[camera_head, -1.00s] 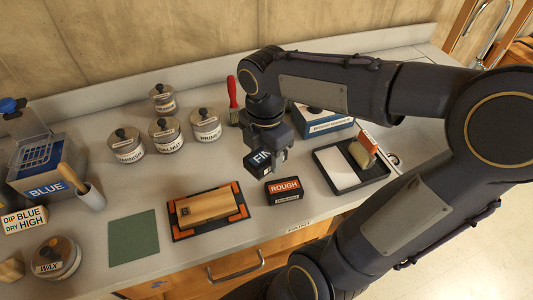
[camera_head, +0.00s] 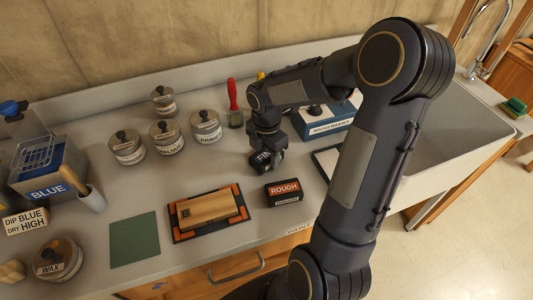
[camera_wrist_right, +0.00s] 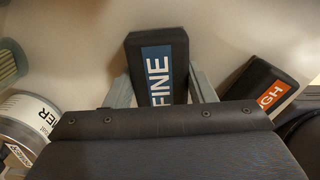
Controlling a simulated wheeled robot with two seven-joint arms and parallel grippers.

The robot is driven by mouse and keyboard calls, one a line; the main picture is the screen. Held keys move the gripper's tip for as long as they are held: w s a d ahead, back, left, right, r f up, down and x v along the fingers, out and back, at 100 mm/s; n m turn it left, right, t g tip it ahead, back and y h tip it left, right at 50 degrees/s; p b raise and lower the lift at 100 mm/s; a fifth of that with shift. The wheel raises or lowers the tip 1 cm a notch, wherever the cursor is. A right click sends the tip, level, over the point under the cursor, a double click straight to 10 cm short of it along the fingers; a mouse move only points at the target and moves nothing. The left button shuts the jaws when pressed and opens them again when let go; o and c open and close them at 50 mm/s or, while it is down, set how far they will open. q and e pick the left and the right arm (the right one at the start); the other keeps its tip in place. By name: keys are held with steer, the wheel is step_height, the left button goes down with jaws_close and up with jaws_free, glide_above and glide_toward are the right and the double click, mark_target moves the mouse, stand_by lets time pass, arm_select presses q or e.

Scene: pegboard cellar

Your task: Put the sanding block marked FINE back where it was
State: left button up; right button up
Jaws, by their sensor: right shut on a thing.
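The sanding block marked FINE (camera_head: 262,162) is black with a blue label. My right gripper (camera_head: 267,146) is shut on it, at the counter behind the ROUGH block. In the right wrist view the FINE block (camera_wrist_right: 158,66) sits between the two grey fingers (camera_wrist_right: 160,92). I cannot tell whether it touches the counter. The black ROUGH block (camera_head: 284,192) with a red label lies in front of it, apart from it; it also shows in the right wrist view (camera_wrist_right: 268,92). My left gripper is not in view.
A wooden piece (camera_head: 207,208) lies on an orange-and-black mat (camera_head: 244,212) to the left. Lidded tins, one marked PRIMER (camera_head: 205,128), stand behind left. A red-handled tool (camera_head: 232,97) and a blue-and-white box (camera_head: 322,124) stand behind. My arm partly hides a tray (camera_head: 325,160).

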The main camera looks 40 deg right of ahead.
mark_target(266, 154)
steer(key=shift+f, duration=0.15)
steer(key=o, duration=0.9)
steer(key=shift+o, duration=0.2)
step_height(266, 154, up, 12)
steer(key=s+a+m+t+y, duration=0.3)
steer(key=s+a+m, duration=0.9)
steer(key=m, duration=0.8)
steer(key=shift+s+a+m+t+y+p, duration=0.15)
steer(key=shift+s+m+t+y+p, duration=0.2)
steer(key=shift+s+t, duration=1.2)
